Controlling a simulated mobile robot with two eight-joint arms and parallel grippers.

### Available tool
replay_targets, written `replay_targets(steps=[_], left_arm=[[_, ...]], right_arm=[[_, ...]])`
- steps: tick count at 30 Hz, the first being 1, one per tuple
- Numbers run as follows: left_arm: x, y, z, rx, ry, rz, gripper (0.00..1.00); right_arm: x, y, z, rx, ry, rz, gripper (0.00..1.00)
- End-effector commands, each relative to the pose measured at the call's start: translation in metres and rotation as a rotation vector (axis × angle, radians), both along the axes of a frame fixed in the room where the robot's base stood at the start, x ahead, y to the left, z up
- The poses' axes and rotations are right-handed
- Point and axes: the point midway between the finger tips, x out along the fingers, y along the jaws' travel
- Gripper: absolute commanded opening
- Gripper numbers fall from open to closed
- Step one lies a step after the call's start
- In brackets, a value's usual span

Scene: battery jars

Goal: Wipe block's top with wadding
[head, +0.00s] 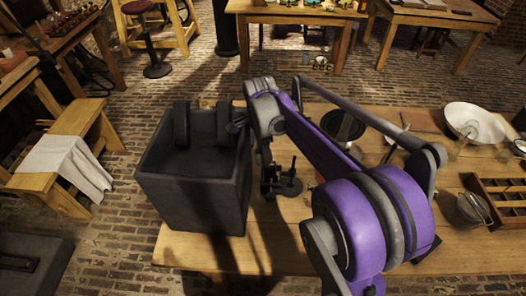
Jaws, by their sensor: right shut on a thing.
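My right arm comes in from the lower right, and its dark gripper (271,182) points down low over the table, just right of a large dark grey box (190,205). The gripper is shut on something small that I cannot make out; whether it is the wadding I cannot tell. A small black stand with a round foot (291,188) is close on the gripper's right. I cannot pick out the block for certain. My purple arm hides part of the table. My left gripper is not in view.
The box stands at the left end of the wooden table (215,254), with two dark rounded pieces (182,123) at its far side. A black round dish (343,125), a white bowl (474,122) and a wooden rack (497,204) are further right. The table's front left is bare.

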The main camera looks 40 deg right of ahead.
Motion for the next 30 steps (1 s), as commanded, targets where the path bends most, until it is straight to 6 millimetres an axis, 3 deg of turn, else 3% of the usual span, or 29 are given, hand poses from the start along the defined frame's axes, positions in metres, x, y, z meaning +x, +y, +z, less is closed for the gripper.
replay_targets(steps=[14,30], left_arm=[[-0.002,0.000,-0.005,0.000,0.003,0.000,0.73],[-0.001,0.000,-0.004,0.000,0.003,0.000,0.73]], right_arm=[[-0.002,-0.002,-0.006,0.000,0.000,0.000,0.00],[-0.030,-0.034,-0.004,-0.004,0.006,0.000,0.00]])
